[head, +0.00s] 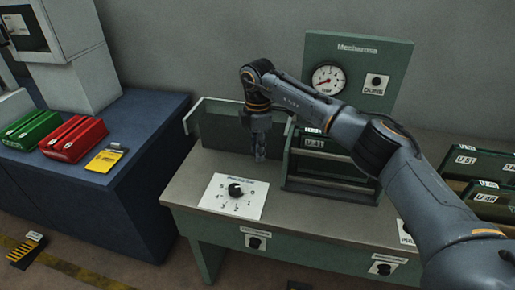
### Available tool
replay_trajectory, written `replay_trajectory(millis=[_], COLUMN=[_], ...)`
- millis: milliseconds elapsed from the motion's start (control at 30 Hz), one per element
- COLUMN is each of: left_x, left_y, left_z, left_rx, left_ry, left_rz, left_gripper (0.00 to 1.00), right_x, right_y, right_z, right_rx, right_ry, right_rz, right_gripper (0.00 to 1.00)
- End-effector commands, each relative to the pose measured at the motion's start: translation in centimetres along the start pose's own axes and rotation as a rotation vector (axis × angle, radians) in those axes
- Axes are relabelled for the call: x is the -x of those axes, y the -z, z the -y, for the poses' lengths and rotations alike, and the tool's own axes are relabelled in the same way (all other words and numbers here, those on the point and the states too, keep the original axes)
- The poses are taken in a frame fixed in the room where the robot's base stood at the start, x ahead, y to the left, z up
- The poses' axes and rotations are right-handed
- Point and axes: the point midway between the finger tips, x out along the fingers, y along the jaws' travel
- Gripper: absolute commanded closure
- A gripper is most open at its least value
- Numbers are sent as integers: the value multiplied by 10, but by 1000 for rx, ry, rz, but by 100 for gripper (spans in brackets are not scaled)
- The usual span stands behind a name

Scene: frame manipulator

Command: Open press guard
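A green bench (190,185) carries a low dark green panel (222,130) with a pale edge at its left end. A dark green frame (330,187) with a label stands to the right of it. I cannot tell for sure which part is the press guard. My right gripper (260,155) points down in front of the panel's right part, left of the frame. Its fingers are small and dark, so I cannot tell whether it is open or touching anything. My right arm hides part of the frame. My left gripper is out of view.
A white dial plate (234,197) with a black knob lies on the bench front. A gauge board (354,70) stands behind. Labelled green boxes (478,163) are at the right. A blue cabinet (135,165) at the left holds green and red cases (74,138).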

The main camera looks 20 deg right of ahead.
Motion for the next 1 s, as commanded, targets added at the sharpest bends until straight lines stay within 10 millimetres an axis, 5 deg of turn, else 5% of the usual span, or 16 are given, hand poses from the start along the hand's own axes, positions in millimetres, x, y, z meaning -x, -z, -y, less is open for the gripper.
replay_trajectory(millis=[433, 1000], left_x=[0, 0], left_y=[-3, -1], left_z=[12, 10], left_rx=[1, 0], left_ry=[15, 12], left_rz=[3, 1], left_gripper=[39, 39], right_x=[8, 111], right_y=[0, 0], right_z=[0, -1], right_rx=[0, 0], right_ry=[-2, -1], right_rz=[-1, 0], right_gripper=[61, 61])
